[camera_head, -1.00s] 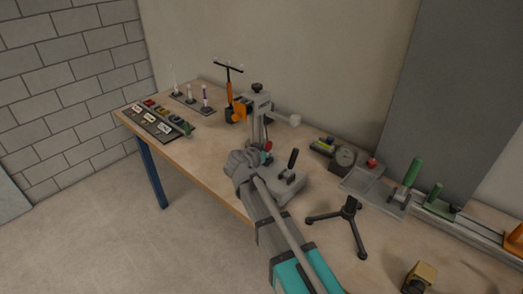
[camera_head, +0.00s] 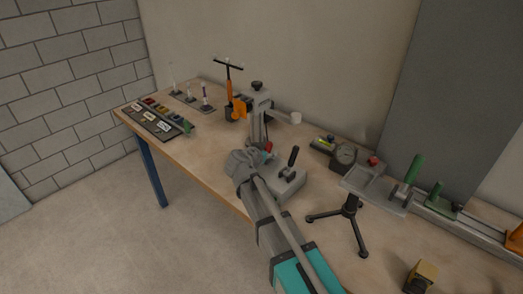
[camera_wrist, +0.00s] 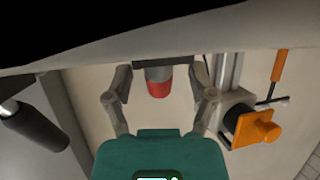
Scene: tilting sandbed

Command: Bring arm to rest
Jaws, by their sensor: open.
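My gripper shows in the wrist view (camera_wrist: 160,110) with its two fingers spread apart. A red-tipped grey cylinder (camera_wrist: 158,84) shows between the fingers, and I cannot tell how far beyond them it is. In the head view my arm reaches over the workbench (camera_head: 205,148), and its wrist covers the fingers. The wrist is in front of a grey column stand (camera_head: 259,118) with a black-handled lever (camera_head: 292,158) on its base. Nothing is seen held.
A dark board of small parts (camera_head: 152,122) lies far left. Bench space between is bare.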

